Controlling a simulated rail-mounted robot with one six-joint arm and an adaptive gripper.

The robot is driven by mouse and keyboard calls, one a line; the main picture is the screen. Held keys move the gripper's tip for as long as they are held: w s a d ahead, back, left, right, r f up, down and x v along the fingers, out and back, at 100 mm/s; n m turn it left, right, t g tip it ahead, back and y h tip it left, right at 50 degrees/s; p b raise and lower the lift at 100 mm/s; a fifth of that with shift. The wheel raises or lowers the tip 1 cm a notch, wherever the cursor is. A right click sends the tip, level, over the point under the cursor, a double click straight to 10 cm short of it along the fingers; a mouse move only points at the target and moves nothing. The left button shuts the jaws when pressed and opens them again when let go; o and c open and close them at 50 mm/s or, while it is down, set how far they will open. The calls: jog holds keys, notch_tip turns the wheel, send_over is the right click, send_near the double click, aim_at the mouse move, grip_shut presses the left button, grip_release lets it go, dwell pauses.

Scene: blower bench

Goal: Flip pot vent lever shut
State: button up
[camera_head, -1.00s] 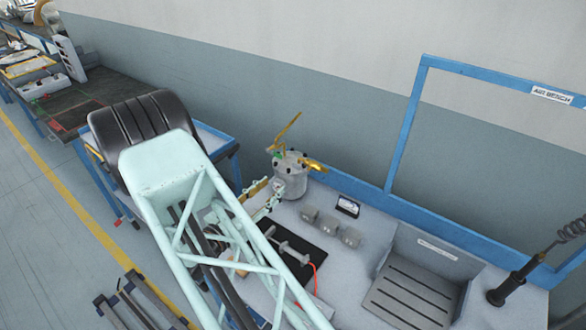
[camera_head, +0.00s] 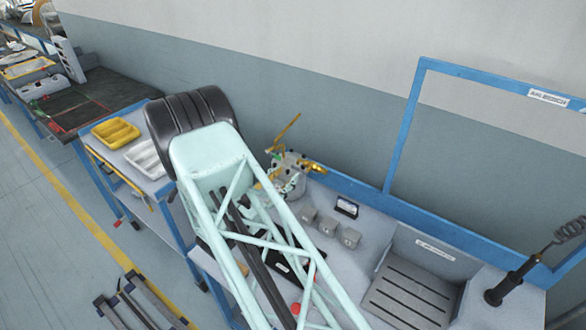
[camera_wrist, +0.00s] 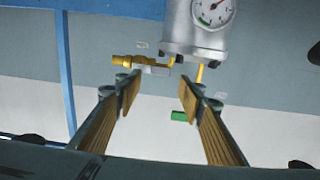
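The grey metal pot (camera_head: 297,185) stands on the bench, partly hidden by my arm in the head view. A long brass lever (camera_head: 286,131) slants up from it, and a brass fitting (camera_head: 312,167) sticks out to its right. In the wrist view the pot (camera_wrist: 180,38) hangs in at the top with its round gauge (camera_wrist: 213,10). A brass valve (camera_wrist: 130,61) and a small green piece (camera_wrist: 179,116) show below it. I cannot tell which part is the vent lever.
Several grey blocks (camera_head: 327,226) and a small dark sign (camera_head: 347,207) stand right of the pot. A grey slotted tray (camera_head: 410,298) lies farther right. Yellow (camera_head: 115,131) and white trays (camera_head: 145,157) sit on the left bench. The blue frame (camera_head: 405,130) rises behind.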

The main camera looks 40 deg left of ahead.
aim_at(295, 167)
jog(key=shift+w+a+p, duration=0.15)
jog(key=shift+w+p, duration=0.15)
jog(key=shift+w, duration=2.4)
jog(key=c, duration=0.9)
